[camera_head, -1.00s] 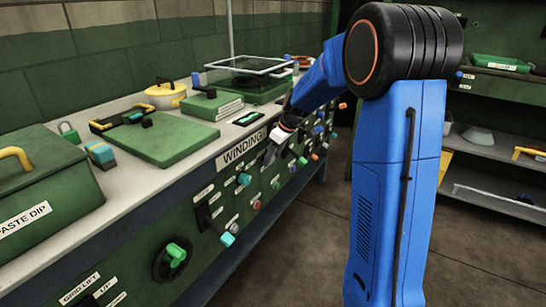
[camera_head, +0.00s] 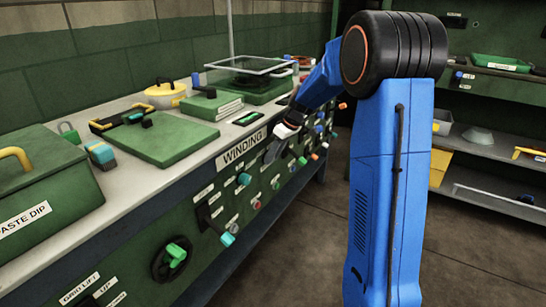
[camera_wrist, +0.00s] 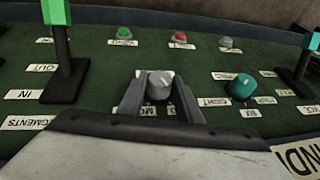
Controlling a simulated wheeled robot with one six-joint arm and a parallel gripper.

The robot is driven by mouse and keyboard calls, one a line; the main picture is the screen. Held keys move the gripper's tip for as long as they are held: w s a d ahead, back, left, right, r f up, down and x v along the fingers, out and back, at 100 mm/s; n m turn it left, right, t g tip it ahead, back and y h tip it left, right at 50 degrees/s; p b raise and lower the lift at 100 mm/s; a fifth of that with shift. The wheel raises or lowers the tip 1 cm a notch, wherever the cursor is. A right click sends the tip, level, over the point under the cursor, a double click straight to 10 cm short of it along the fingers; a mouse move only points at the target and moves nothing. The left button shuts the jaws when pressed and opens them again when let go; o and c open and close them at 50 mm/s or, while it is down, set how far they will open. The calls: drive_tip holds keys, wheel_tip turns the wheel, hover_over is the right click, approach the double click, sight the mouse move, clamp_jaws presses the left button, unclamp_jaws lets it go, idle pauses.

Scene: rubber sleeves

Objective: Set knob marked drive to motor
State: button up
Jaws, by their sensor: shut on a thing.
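In the wrist view a grey knob (camera_wrist: 160,84) stands on the green panel between the two fingers of my gripper (camera_wrist: 159,90). My gripper is shut on this knob. Small white labels lie around it, partly covered by the knob and fingers; I cannot read the word drive on them. The knob's pointer direction is hard to tell. In the head view my gripper (camera_head: 272,152) reaches the panel front just right of the WINDING sign (camera_head: 241,147), and the held knob cannot be made out there.
In the wrist view a teal knob (camera_wrist: 242,87) sits right of my gripper. Green (camera_wrist: 124,33), red (camera_wrist: 180,37) and another grey knob (camera_wrist: 226,43) are beyond it. The worktop (camera_head: 205,152) holds several items.

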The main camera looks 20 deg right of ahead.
drive_tip(key=m+g+y, duration=0.1)
drive_tip(key=g+y, duration=0.1)
drive_tip(key=y, duration=0.1)
drive_tip(key=m+g+y, duration=0.1)
drive_tip(key=y, duration=0.2)
drive_tip(key=w+d+f+g+y, duration=0.1)
drive_tip(key=g+y, duration=0.1)
drive_tip(key=y, duration=0.1)
drive_tip(key=shift+d+f+m+g+y, duration=0.1)
drive_tip(key=shift+m+g+y, duration=0.2)
drive_tip(key=shift+m+y, duration=0.1)
idle(0.4)
drive_tip(key=o, duration=1)
drive_tip(key=shift+o, duration=0.2)
drive_tip(key=shift+d, duration=0.1)
